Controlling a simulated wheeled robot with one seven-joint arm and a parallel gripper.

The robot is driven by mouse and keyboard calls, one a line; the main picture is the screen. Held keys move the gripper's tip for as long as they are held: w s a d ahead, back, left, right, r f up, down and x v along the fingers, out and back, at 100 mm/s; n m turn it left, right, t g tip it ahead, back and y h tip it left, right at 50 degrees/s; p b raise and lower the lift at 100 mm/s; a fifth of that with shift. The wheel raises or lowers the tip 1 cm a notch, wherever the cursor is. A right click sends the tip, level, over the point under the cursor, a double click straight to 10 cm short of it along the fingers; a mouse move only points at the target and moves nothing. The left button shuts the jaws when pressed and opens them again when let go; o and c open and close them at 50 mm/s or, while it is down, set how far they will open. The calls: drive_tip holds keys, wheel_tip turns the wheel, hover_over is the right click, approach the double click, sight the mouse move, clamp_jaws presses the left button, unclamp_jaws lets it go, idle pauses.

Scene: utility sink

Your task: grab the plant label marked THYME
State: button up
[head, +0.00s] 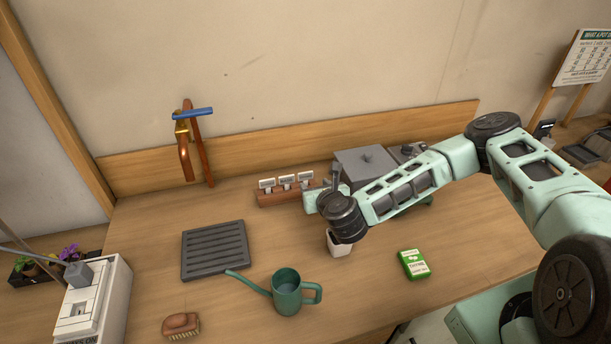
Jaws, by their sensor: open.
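Three small white plant labels, a left one (267,184), a middle one (286,181) and a right one (305,177), stand upright in a brown wooden holder (276,198) near the back of the bench. Their writing is too small to read, so I cannot tell which is marked THYME. My gripper (311,200) is open at the right end of the holder, close to the right label. My wrist hides much of the gripper, and I cannot tell whether it touches anything.
A grey lidded box (362,165) stands behind my arm. A white pot (338,246) is partly hidden below my wrist. A green packet (414,264), green watering can (287,292), grey slatted tray (214,250) and brush (181,325) lie around the front. Wood left of the holder is clear.

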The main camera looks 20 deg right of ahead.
sight(306, 176)
drive_tip(key=p+x, duration=0.3)
drive_tip(key=x, duration=0.3)
drive_tip(key=shift+w+a+f, duration=0.1)
drive_tip(key=shift+w, duration=0.25)
drive_tip(key=shift+w+f, duration=0.25)
drive_tip(key=shift+w, duration=0.05)
drive_tip(key=c, duration=0.6)
